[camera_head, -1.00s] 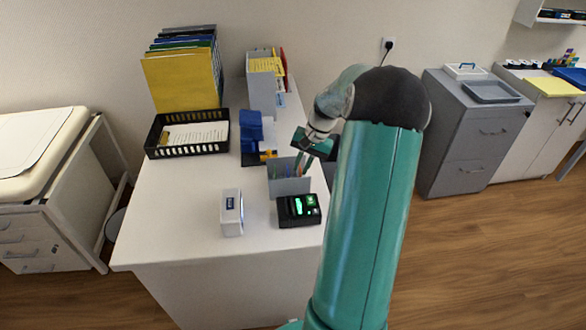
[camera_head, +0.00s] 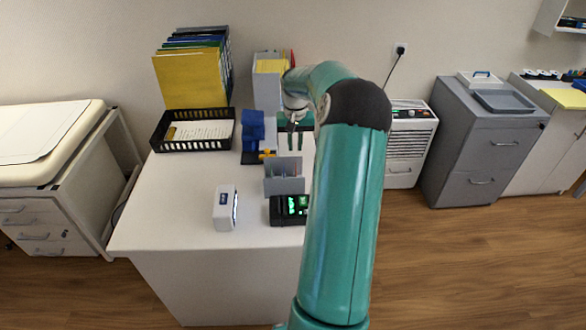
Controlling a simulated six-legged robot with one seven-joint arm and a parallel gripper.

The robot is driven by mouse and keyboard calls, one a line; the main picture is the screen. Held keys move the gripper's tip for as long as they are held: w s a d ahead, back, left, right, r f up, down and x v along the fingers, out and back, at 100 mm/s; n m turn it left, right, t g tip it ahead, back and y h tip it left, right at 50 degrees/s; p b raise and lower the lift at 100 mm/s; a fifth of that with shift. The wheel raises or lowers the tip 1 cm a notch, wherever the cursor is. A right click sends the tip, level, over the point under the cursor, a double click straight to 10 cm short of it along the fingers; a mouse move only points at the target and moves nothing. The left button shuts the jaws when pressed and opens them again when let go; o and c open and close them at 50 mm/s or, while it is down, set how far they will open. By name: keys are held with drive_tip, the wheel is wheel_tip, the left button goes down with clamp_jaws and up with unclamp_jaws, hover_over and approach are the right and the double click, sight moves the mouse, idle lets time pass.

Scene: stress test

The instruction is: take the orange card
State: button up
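I cannot make out an orange card for sure. A small yellow-orange piece (camera_head: 266,154) shows at the foot of a blue holder (camera_head: 253,130) on the white desk (camera_head: 180,205), too small to identify. My gripper (camera_head: 295,147) points down above the desk, right of the blue holder and behind the grey pen cup (camera_head: 284,180). My arm hides the right part of the desk.
A black device with a green display (camera_head: 290,209) and a white box (camera_head: 225,207) stand at the front. A black tray (camera_head: 193,145), yellow folders (camera_head: 190,80) and a grey file holder (camera_head: 267,92) stand at the back. The desk's front left is clear.

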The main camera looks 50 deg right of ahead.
drive_tip(key=shift+s+f, duration=0.2)
drive_tip(key=shift+f, duration=4.5)
drive_tip(key=shift+c, duration=0.4)
clamp_jaws()
drive_tip(key=shift+r, duration=2.5)
